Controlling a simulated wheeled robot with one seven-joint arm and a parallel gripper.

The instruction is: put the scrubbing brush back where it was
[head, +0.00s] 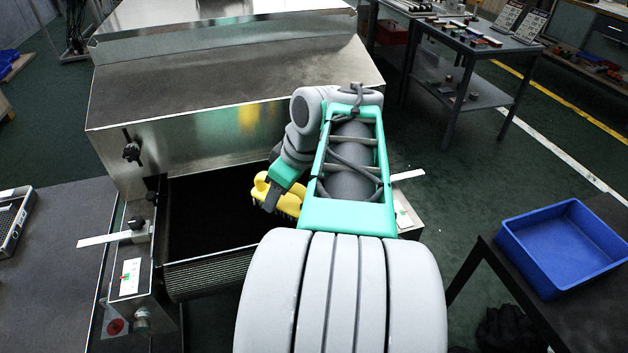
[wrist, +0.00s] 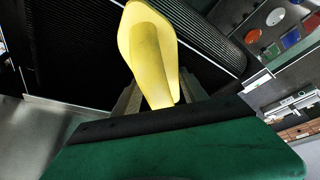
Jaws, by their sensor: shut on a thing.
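The scrubbing brush (head: 284,198) is yellow with bristles underneath. My gripper (head: 270,195) is shut on it and holds it at the right side of the dryer's dark belt opening. In the wrist view the yellow brush (wrist: 152,55) stands out beyond the gripper, with the black belt (wrist: 75,50) behind it. My arm hides part of the brush's right side in the head view. I cannot tell whether the bristles touch the belt.
The steel dryer housing (head: 220,85) rises behind the belt. A control panel (head: 130,275) with a red button is at front left. A blue tray (head: 563,245) sits on a dark table at right. A grey cart (head: 480,45) with small items stands at back right.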

